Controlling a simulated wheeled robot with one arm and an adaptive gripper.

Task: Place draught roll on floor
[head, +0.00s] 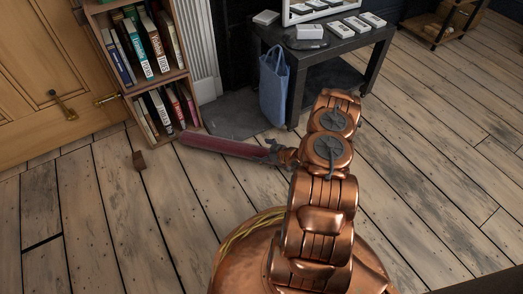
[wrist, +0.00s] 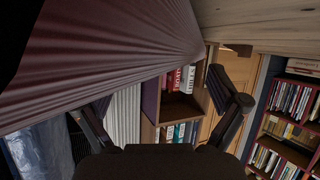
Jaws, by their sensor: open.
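The draught roll (head: 225,146) is a long dark red roll. In the head view it stretches left from my gripper toward the foot of the bookcase, low over the floor. I cannot tell whether it rests on the boards along its whole length. In the wrist view the ribbed maroon roll (wrist: 110,45) fills the upper left, close to the left finger. My gripper (head: 273,151) is at the roll's right end. In the wrist view its fingers (wrist: 160,105) are spread apart. Whether a finger touches the roll is unclear.
A bookcase (head: 148,95) and a wooden door (head: 45,75) stand at the left. A blue bag (head: 274,88) hangs by a dark table (head: 335,45). Boards at left and right are largely clear.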

